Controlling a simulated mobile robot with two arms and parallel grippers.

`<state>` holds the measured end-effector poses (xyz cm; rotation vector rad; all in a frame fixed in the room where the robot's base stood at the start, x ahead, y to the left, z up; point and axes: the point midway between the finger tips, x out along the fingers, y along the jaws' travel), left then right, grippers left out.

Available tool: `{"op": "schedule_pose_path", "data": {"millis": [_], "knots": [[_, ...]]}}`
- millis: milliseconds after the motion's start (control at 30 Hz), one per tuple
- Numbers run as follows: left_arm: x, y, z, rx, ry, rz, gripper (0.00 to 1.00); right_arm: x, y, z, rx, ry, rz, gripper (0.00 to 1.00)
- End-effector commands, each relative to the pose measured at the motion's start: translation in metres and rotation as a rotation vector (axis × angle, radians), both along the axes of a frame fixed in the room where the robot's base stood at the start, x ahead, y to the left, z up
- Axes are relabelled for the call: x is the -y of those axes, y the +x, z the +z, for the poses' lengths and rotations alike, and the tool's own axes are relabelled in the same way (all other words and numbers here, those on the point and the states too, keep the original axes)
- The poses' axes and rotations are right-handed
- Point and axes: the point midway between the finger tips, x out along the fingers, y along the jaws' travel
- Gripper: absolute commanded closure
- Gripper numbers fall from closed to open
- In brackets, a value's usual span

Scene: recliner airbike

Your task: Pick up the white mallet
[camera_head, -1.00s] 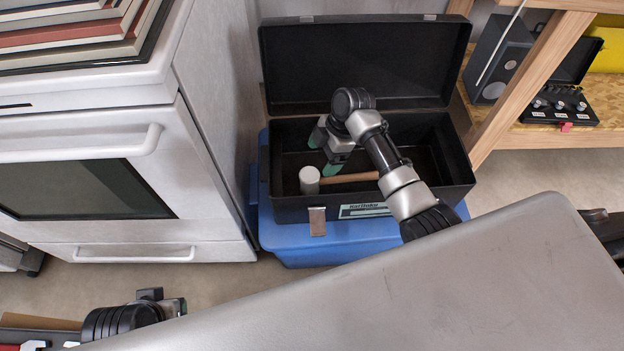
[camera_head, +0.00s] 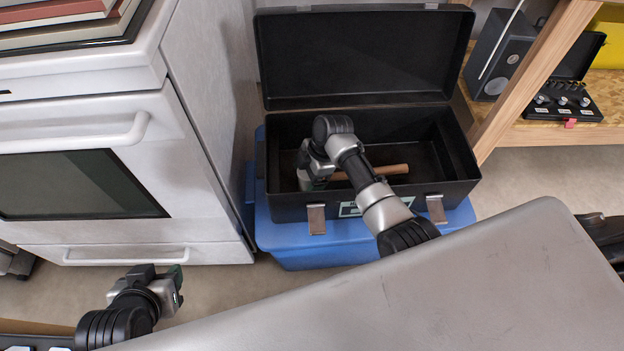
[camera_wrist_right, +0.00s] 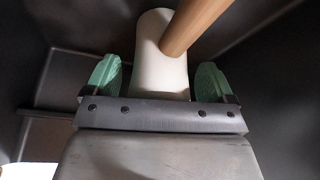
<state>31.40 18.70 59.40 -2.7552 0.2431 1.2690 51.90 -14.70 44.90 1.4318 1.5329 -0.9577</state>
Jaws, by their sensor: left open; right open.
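The white mallet lies inside the open black toolbox (camera_head: 385,196). Its wooden handle (camera_head: 388,170) points right in the head view, and its head is mostly hidden there by my right gripper (camera_head: 312,178). In the right wrist view the white mallet head (camera_wrist_right: 160,62) sits between the two green fingertips of my right gripper (camera_wrist_right: 158,82), with a gap on each side. The mallet's wooden handle also shows there (camera_wrist_right: 192,25). My right gripper is open around the head. My left gripper (camera_head: 178,283) is open and empty over the floor at the lower left, far from the mallet.
The toolbox stands on a blue bin (camera_head: 290,245), lid raised at the back. A white oven (camera_head: 90,190) stands to the left. A wooden shelf (camera_head: 550,135) with a speaker (camera_head: 498,62) is to the right. The toolbox walls surround my right gripper closely.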

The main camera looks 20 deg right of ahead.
Motion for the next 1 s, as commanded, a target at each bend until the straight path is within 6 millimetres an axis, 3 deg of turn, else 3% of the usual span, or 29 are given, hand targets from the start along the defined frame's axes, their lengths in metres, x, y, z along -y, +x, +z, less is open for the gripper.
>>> {"op": "schedule_pose_path", "data": {"millis": [233,667,1000], "knots": [[0.0003,0.0006,0.0006,0.004,-0.001,0.000,0.57,-0.0002,-0.0001,-0.0001,0.000,0.000,0.000,0.18],[0.0004,0.0004,0.0004,0.003,-0.001,-0.001,0.57,0.0001,-0.0001,-0.0001,0.000,0.000,0.000,0.84],[-0.0008,-0.0029,0.0005,-0.022,0.004,0.002,0.57,0.0001,0.0010,0.0057,0.003,0.000,0.000,0.85]]}}
